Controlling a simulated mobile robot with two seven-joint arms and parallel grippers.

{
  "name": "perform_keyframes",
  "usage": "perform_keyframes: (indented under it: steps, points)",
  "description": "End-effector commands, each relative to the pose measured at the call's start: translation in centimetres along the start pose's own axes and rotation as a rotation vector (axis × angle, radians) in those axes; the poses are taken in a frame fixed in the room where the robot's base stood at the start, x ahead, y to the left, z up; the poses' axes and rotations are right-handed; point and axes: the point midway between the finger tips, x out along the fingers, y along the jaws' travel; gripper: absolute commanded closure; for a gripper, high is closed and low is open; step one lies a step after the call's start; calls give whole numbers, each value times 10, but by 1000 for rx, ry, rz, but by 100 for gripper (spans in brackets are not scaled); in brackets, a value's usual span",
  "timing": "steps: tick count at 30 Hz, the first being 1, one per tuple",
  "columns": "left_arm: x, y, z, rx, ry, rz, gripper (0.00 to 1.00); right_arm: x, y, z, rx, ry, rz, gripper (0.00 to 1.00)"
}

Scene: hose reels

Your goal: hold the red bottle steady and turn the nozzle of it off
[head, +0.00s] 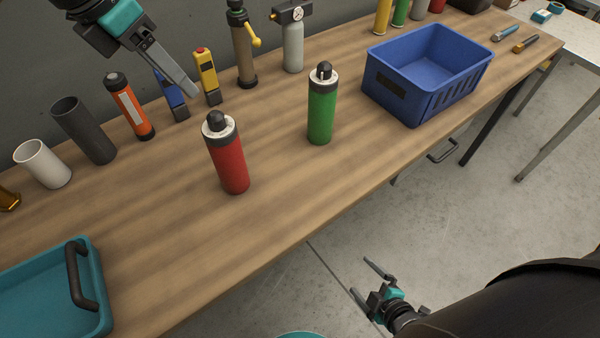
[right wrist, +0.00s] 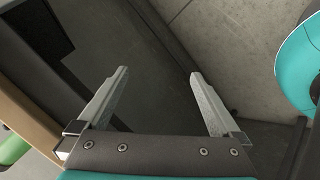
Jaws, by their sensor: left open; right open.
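The red bottle (head: 228,162) stands upright on the wooden workbench in the head view, with a grey collar, a white top and a dark nozzle (head: 216,122). Whether the nozzle is on or off is too small to tell. My left gripper (head: 178,78) is above the bench, behind and left of the red bottle, open and empty, apart from it. My right gripper (head: 366,280) is open and empty, low in front of the bench over the floor; its two fingers also show spread in the right wrist view (right wrist: 158,95).
A similar green bottle (head: 321,112) stands right of the red one. A blue basket (head: 410,85) is further right, and a teal tray (head: 97,295) is at the front left. An orange canister (head: 128,108), cups and tools line the back. Bare wood surrounds the red bottle's front.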

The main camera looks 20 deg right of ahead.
Motion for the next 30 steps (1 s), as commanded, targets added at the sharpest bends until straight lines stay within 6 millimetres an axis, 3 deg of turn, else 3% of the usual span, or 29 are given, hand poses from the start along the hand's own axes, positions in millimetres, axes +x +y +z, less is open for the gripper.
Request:
perform_keyframes:
  steps: [1, 6, 11, 15, 18, 21, 25, 30]
  points:
    - [0, 0, 0, 0, 0, 0, 50, -5, 21, -11, -76, 47, 58, 0]
    - [0, 0, 0, 0, 0, 0, 50, -29, 89, -54, -350, 180, 280, 0]
    - [0, 0, 0, 0, 0, 0, 50, -66, 147, -100, -604, 269, 518, 0]
    - [0, 0, 0, 0, 0, 0, 50, -91, 188, -154, -892, 350, 729, 0]
    - [0, 0, 0, 0, 0, 0, 50, -90, 200, -202, -1203, 427, 852, 0]
    - [0, 0, 0, 0, 0, 0, 50, -83, 201, -233, -1481, 477, 937, 0]
    - [0, 0, 0, 0, 0, 0, 50, -75, 200, -260, -1804, 510, 1041, 0]
    - [0, 0, 0, 0, 0, 0, 50, -67, 201, -278, -2104, 512, 1147, 0]
